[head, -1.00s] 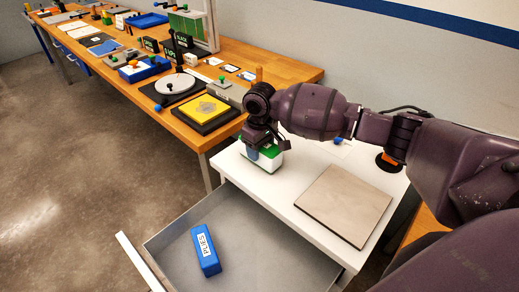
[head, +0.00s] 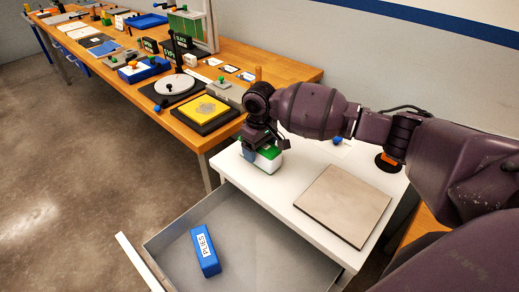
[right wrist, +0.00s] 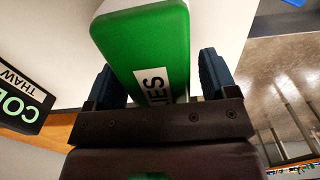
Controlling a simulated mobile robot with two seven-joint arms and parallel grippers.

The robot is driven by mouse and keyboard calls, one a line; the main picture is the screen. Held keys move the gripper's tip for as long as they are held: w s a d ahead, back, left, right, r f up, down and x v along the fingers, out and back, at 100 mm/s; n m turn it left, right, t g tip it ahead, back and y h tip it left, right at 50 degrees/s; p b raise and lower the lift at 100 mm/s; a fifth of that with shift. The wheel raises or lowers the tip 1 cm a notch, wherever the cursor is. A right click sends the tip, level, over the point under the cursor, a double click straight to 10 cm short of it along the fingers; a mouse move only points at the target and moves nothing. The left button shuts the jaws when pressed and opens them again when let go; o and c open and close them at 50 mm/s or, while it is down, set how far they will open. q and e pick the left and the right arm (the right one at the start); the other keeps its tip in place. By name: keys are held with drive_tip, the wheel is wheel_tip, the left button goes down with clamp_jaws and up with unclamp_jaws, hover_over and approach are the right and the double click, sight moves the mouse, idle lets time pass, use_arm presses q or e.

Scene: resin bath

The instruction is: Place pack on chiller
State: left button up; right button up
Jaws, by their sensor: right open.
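A green-topped white pack (head: 272,158) stands on the far left corner of the white cabinet top. In the right wrist view, the pack (right wrist: 148,45) has a white label, partly hidden, whose visible letters end in "IES". My right gripper (head: 258,150) is over it, pointing down. In the right wrist view, its open fingers (right wrist: 157,82) stand on either side of the pack. I cannot tell whether either finger touches it. A blue pack (head: 205,251) with a white label lies in the open drawer. No object is clearly marked as the chiller. My left gripper is not in view.
A grey square plate (head: 343,204) lies on the white cabinet top (head: 296,218). The open drawer (head: 160,243) juts out in front. A long wooden bench (head: 217,134) with trays, signs and a yellow plate runs left. A dark sign (right wrist: 20,95) shows in the wrist view.

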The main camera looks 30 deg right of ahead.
wheel_tip(320, 180, up, 11)
drive_tip(key=shift+p, duration=0.8)
drive_tip(key=shift+r, duration=0.3)
